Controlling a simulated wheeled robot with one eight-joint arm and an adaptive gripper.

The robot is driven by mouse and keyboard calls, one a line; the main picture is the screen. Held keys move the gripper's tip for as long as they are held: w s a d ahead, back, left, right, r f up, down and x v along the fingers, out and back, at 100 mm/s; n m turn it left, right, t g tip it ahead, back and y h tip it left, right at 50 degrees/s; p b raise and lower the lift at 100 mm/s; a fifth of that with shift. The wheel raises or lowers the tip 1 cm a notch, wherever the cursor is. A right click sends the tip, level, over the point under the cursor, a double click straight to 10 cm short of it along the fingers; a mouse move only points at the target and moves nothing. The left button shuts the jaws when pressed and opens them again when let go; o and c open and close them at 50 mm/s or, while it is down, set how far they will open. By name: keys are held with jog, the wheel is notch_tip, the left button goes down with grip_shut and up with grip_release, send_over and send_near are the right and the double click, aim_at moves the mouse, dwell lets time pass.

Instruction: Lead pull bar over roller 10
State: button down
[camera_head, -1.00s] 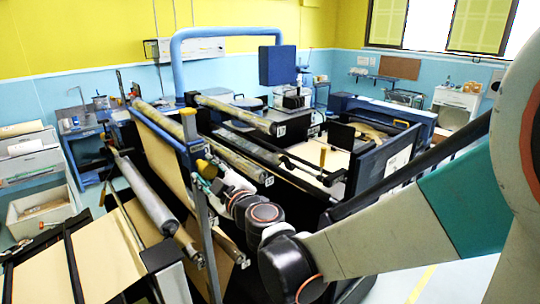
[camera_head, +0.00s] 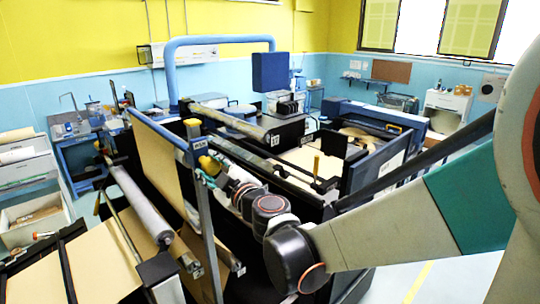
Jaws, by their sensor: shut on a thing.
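My gripper (camera_head: 207,170) is at the middle left of the head view, by the upright post and the end of the blue beam (camera_head: 160,132). Its jaws are small and partly hidden. They are shut on a part with a yellow end (camera_head: 209,165), which seems to be the pull bar; its full length is not distinguishable. A long roller with a number plate (camera_head: 228,122) lies behind and right of my gripper. The number is too small to read surely, so I cannot tell if it is roller 10. Brown kraft web (camera_head: 157,168) hangs left of the post.
A grey roller (camera_head: 140,205) and a flat kraft sheet (camera_head: 98,265) are at the lower left. The post (camera_head: 205,215) stands close to my gripper. A dark-framed machine part (camera_head: 375,172) is right of it. Open floor (camera_head: 425,285) shows at lower right.

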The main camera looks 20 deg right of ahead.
jog(key=d, duration=0.2)
jog(key=w+d+r, duration=0.1)
jog(key=shift+d, duration=0.3)
jog(key=shift+w, duration=0.1)
jog(key=shift+w+d+f+b, duration=0.25)
jog(key=shift+d+f+b, duration=0.25)
jog(key=shift+d, duration=0.2)
jog(key=shift+w+d+f+b, duration=0.3)
jog(key=shift+d+f+b, duration=0.2)
jog(key=shift+d, duration=0.15)
jog(key=shift+w+d+f+b, duration=0.25)
jog(key=shift+d+f+b, duration=0.25)
jog(key=shift+d, duration=0.2)
